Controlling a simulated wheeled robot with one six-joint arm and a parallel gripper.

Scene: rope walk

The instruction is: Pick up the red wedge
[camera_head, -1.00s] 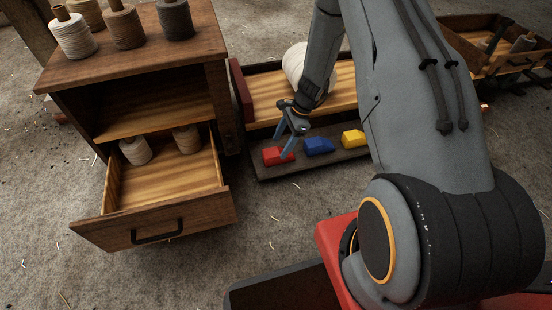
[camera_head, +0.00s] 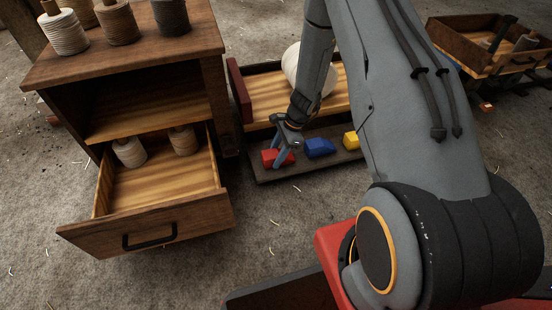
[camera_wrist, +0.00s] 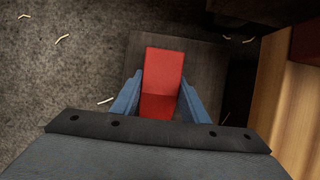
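The red wedge (camera_head: 270,158) lies at the left end of a dark board (camera_head: 262,177), beside a blue wedge (camera_head: 319,147) and a yellow wedge (camera_head: 351,140). My gripper (camera_head: 282,158) is down at the red wedge in the head view. In the wrist view the red wedge (camera_wrist: 163,83) lies between my two blue fingers (camera_wrist: 160,100). Small gaps seem to show between the wedge and each finger, so the gripper looks open around it. My gripper body hides the near end of the wedge.
A wooden cabinet (camera_head: 130,50) with spools on top stands at the left. Its lower drawer (camera_head: 145,226) is pulled out and holds two spools. Behind the board is a wooden tray (camera_head: 262,97) with a large white spool or ball (camera_head: 291,65). A crate (camera_head: 484,58) stands at the far right.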

